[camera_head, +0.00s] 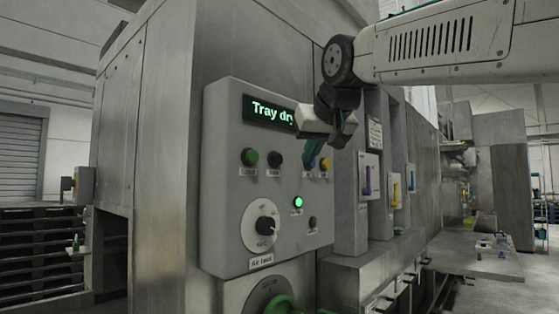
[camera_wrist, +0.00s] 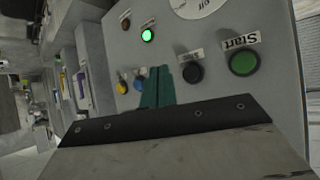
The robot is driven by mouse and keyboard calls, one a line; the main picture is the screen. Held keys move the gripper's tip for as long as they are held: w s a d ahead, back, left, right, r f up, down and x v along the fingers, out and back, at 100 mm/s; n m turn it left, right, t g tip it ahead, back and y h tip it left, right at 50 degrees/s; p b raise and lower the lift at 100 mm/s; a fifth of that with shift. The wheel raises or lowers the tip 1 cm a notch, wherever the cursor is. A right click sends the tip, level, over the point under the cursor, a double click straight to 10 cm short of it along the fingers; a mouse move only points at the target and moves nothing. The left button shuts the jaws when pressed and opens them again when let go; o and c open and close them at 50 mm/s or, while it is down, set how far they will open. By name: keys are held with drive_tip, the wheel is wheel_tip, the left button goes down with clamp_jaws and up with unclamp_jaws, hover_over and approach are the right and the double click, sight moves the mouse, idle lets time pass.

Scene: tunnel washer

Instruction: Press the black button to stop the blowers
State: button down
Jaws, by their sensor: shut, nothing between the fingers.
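The black button (camera_head: 275,159) is on the grey control panel (camera_head: 225,190), just right of the green button (camera_head: 249,157), and looks unobstructed. In the wrist view, where the panel appears upside down, the black button (camera_wrist: 192,72) sits between the green Start button (camera_wrist: 243,61) and my teal fingers. My gripper (camera_head: 309,163) is shut and empty, in front of the panel to the right of the black button. In the wrist view my gripper's fingertips (camera_wrist: 160,71) are close beside the button's left side; I cannot tell their distance from the panel.
A blue button (camera_wrist: 138,82) and a yellow button (camera_head: 325,164) are on the other side of my fingers. A lit green lamp (camera_head: 298,202), a dial (camera_head: 265,225) and a brown button or lamp (camera_head: 312,221) are lower. The display (camera_head: 268,111), reading "Tray dr", is partly covered by my gripper.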

drive_tip(key=shift+w+a, duration=0.8)
drive_tip(key=shift+a, duration=0.2)
drive_tip(key=shift+w+a, duration=0.75)
drive_tip(key=shift+a, duration=0.25)
drive_tip(key=shift+a, duration=0.1)
idle(0.5)
drive_tip(key=shift+w+a, duration=0.25)
drive_tip(key=shift+w+a, duration=0.3)
drive_tip(key=shift+a, duration=0.05)
idle(0.9)
idle(0.3)
drive_tip(key=shift+s+d, duration=0.55)
drive_tip(key=shift+d, duration=0.15)
drive_tip(key=s+d, duration=0.1)
drive_tip(key=d, duration=0.1)
drive_tip(key=s+d, duration=0.2)
idle(0.3)
